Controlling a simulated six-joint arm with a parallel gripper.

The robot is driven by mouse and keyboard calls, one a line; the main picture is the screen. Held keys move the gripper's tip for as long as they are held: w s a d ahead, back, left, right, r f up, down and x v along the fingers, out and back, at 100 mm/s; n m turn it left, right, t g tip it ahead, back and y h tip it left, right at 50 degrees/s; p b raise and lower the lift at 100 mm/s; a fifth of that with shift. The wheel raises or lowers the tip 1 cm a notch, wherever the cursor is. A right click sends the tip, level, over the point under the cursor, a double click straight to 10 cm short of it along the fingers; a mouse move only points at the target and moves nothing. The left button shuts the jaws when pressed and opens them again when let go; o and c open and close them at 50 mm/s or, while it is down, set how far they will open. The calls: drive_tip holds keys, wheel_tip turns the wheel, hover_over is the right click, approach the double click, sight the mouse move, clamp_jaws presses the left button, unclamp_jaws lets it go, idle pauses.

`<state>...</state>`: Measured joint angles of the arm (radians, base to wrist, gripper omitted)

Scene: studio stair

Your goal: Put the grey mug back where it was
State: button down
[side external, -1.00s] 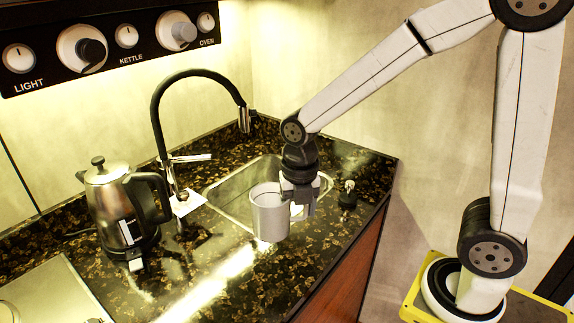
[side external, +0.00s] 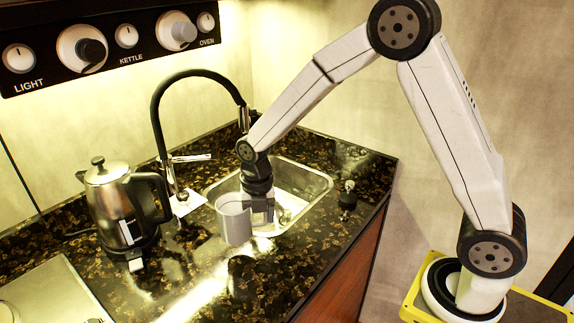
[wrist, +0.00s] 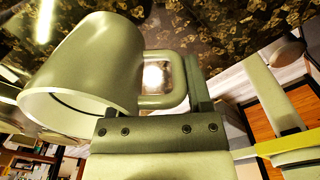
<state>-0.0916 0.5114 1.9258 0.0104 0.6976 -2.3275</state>
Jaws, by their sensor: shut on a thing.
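The grey mug (side external: 234,220) is upright in the side view, at the front left of the sink. It also fills the left of the wrist view (wrist: 95,65). My gripper (side external: 262,208) is shut on the mug's handle, on the mug's right side. In the wrist view the handle (wrist: 180,95) reaches to the jaws. A dark shadow lies on the counter below and in front of the mug, so the mug appears to be held above the counter.
The kettle (side external: 122,215) stands to the left of the mug. The black tap (side external: 158,125) arches behind it, next to the sink (side external: 312,183). A small dark fitting (side external: 347,196) stands right of the sink. The counter (side external: 215,275) in front is clear. A hob (side external: 50,290) is at the lower left.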

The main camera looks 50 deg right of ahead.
drive_tip(key=shift+w+f, duration=0.7)
drive_tip(key=shift+f, duration=0.05)
drive_tip(key=shift+w+a+f, duration=0.1)
drive_tip(key=shift+w+f, duration=0.2)
drive_tip(key=shift+f, duration=1.5)
drive_tip(key=shift+f, duration=0.2)
unclamp_jaws()
wheel_tip(320, 180, up, 12)
drive_tip(key=shift+s+r, duration=0.1)
drive_tip(key=shift+r, duration=0.1)
